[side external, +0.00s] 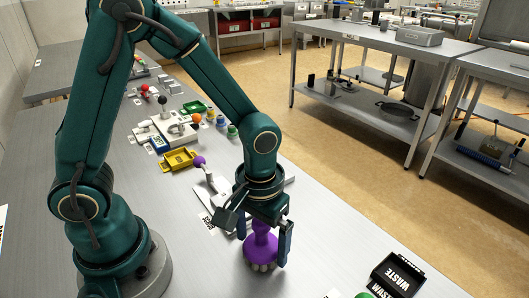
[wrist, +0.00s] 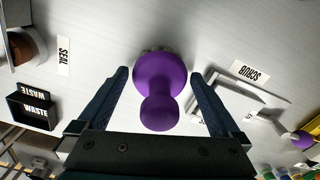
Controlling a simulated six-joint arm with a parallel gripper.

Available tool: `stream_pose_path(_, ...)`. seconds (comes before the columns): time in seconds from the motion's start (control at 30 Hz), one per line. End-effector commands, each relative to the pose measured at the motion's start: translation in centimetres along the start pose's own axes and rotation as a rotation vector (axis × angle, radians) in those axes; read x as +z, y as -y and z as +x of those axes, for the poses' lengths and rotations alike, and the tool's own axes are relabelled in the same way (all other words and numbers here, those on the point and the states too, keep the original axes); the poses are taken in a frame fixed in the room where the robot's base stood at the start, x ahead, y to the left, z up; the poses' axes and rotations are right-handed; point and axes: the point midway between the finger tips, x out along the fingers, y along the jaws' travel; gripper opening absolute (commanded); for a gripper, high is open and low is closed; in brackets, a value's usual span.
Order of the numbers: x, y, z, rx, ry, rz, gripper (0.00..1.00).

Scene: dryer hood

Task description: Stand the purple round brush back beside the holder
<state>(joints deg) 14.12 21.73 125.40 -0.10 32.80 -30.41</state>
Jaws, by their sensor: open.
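The purple round brush (side external: 261,243) stands upright on the grey table, its pale bristles down on the surface. It also shows in the wrist view (wrist: 160,85), seen from above. My gripper (side external: 264,248) is open, with one finger on each side of the brush. In the wrist view, a gap shows between each finger and the brush. A light grey angled holder (wrist: 238,92) lies to the right of the brush in the wrist view, near a SCRUB label (wrist: 244,72). In the side view my gripper partly hides the holder (side external: 217,189).
A black WASTE bin (side external: 396,275) stands at the front right. A yellow tray (side external: 180,159), a green tray (side external: 194,108) and small bottles lie farther back.

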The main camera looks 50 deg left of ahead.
Motion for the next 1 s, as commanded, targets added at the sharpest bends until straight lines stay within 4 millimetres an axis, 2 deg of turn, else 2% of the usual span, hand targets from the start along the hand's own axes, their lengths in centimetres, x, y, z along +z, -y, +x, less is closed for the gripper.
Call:
stream_pose_path(0.5, -0.1, -0.1, -9.3, 0.003, -0.007, 0.0, 1.0)
stream_pose_path(0.8, 0.0, 0.2, -11.8, 0.005, -0.011, 0.004, 1.0)
stream_pose_path(1.0, 0.8, 2.1, -13.5, 0.053, -0.117, 0.064, 1.0)
